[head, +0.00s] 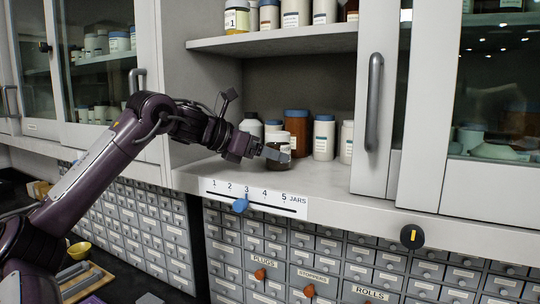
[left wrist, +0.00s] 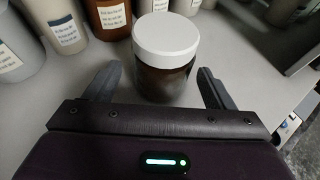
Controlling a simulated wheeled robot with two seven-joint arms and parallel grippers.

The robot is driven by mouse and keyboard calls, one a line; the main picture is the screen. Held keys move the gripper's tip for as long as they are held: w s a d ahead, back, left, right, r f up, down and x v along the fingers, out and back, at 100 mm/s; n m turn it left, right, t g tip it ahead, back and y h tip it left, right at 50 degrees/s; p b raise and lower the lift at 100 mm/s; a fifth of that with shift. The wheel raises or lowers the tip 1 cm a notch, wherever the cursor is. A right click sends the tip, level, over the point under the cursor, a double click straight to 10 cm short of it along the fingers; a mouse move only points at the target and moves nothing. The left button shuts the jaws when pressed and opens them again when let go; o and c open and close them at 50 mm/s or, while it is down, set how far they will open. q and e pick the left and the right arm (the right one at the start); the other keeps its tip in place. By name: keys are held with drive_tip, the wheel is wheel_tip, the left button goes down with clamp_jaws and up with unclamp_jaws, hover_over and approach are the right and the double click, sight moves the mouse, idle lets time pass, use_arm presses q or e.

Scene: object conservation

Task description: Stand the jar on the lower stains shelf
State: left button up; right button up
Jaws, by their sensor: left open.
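A short dark brown jar (head: 281,165) with a white lid stands upright on the pale lower shelf (head: 325,180), near its front edge. It also shows in the left wrist view (left wrist: 166,65), between the two grey fingers. My left gripper (head: 274,153) is open around the jar, one finger on each side, with gaps visible in the wrist view (left wrist: 160,85). In the head view a finger hides part of the jar. My right gripper is not in view.
Several bottles, including a brown one (head: 297,132) and a white one (head: 324,140), stand close behind the jar. The upper shelf (head: 290,40) overhangs them. A door handle (head: 374,100) juts out at the right. A numbered scale (head: 257,197) with a blue pointer lies along the front edge.

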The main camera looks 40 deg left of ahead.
use_arm(q)
wheel_tip(320, 180, up, 4)
drive_tip(key=b, duration=0.4)
hover_over(227, 175)
drive_tip(key=shift+f, duration=0.2)
drive_tip(key=shift+s+r, duration=0.25)
drive_tip(key=shift+s, duration=0.1)
drive_tip(key=shift+a, duration=0.1)
